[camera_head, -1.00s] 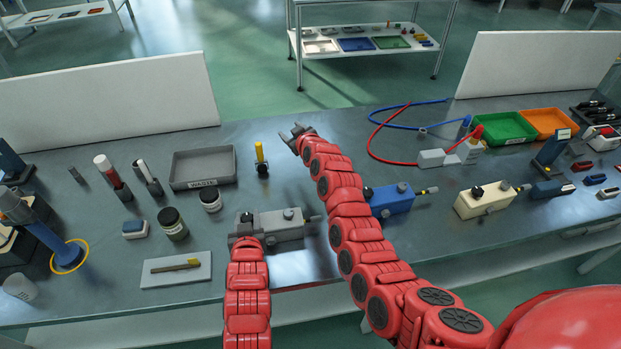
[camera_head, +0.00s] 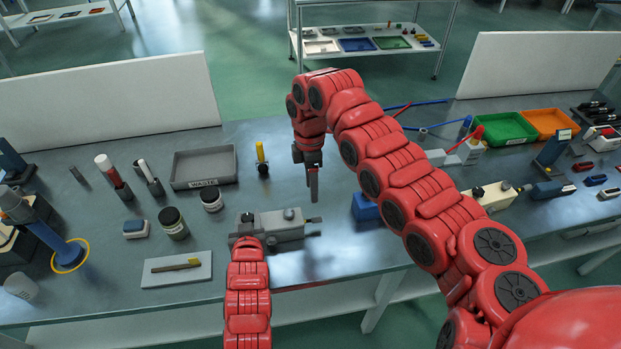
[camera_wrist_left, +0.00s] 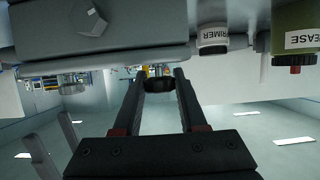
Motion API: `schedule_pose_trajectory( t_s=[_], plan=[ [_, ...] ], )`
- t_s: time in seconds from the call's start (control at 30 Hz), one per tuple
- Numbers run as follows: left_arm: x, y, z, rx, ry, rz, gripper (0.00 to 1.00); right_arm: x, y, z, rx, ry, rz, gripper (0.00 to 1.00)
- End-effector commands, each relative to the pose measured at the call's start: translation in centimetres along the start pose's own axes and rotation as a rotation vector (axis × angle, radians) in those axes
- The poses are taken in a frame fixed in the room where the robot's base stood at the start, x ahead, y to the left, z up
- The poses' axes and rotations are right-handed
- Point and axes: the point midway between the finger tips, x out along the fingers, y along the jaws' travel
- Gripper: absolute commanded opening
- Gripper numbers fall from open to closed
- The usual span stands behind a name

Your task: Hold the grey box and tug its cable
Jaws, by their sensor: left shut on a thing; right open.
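The grey box (camera_head: 275,228) lies on the bench, with knobs on top; it also shows in the left wrist view (camera_wrist_left: 95,35), upside down. Its short dark cable end (camera_head: 314,220) sticks out at the right. My left gripper (camera_head: 246,236) is shut at the box's left end; in the left wrist view, its fingers (camera_wrist_left: 158,84) have a dark round part between their tips. My right gripper (camera_head: 313,192) points down just above the cable end, apart from it. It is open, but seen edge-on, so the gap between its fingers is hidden.
A blue box (camera_head: 365,207) stands to the right, partly behind my right arm. A cream box (camera_head: 490,197) is farther right. Jars (camera_head: 172,223), a grey waste tray (camera_head: 204,167) and a white plate with a brush (camera_head: 177,270) are to the left. The bench front between is clear.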

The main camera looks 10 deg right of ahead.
Motion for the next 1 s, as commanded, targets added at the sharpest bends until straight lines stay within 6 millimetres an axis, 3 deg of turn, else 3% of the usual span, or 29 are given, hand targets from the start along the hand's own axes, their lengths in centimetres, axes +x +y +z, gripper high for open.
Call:
schedule_pose_trajectory(
  t_s=[0.3,0.5,0.93,1.0],
  plan=[
    [0.0,0.0,-0.1,0.0,0.001,0.0,0.0,6.4,0.0,0.0,0.003,0.004,-0.002,0.6],
    [0.0,0.0,0.0,0.0,0.001,0.0,0.0,9.3,0.1,-0.1,0.004,0.005,0.001,0.6],
    [0.0,0.0,-0.1,-0.001,0.001,0.0,0.0,10.3,0.1,-0.1,0.004,0.004,0.003,0.6],
    [0.0,0.0,-0.1,-0.001,0.001,0.0,0.0,10.3,0.1,-0.1,0.004,0.004,0.003,0.49]
  ],
)
